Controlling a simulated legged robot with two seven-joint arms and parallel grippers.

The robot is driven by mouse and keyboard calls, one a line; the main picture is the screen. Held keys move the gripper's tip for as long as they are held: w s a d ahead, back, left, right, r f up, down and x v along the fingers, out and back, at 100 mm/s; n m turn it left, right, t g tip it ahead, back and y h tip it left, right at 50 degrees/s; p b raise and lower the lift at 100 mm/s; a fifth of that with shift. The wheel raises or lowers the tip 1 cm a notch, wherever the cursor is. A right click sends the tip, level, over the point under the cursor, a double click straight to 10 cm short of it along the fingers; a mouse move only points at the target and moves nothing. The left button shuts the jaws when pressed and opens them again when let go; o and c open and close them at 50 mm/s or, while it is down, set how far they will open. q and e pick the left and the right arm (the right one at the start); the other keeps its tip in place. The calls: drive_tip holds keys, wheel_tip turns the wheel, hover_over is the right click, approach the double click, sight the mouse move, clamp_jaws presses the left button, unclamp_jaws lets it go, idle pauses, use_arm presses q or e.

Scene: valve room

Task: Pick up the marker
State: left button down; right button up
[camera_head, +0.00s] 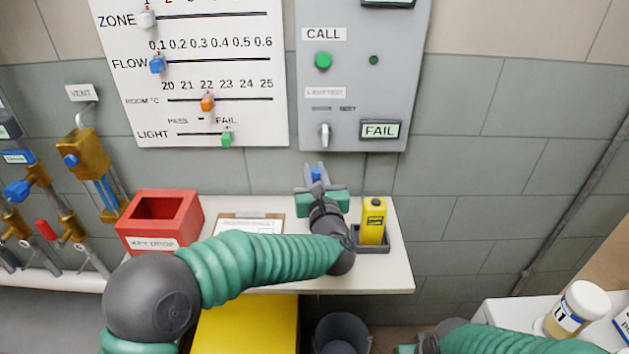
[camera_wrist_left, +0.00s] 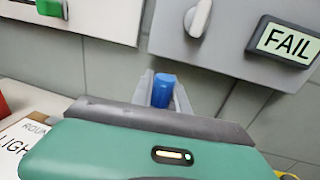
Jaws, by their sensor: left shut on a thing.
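My left gripper (camera_head: 316,168) is above the back of the white shelf, with its fingers pointing toward the wall. It is shut on the blue marker (camera_head: 316,175). In the left wrist view, the rounded blue end of the marker (camera_wrist_left: 163,90) shows between the two grey fingers. The rest of the marker is hidden behind the gripper body. My right arm comes in at the lower right. Only a bit of its green gripper body (camera_head: 405,349) shows at the bottom edge, and its fingers are out of view.
The shelf (camera_head: 375,274) holds a red key-drop box (camera_head: 160,222), a clipboard (camera_head: 248,222) and a yellow device (camera_head: 373,222) in a dark holder. A grey panel (camera_head: 340,80) and a white slider board (camera_head: 200,110) are on the wall. A bucket (camera_head: 341,335) stands below.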

use_arm(q)
wheel_tip(320, 180, up, 4)
drive_tip(key=shift+f+p, duration=0.1)
drive_tip(key=shift+p, duration=0.25)
drive_tip(key=s, duration=1.9)
drive_tip(key=shift+s+f, duration=0.25)
drive_tip(key=shift+s, duration=0.05)
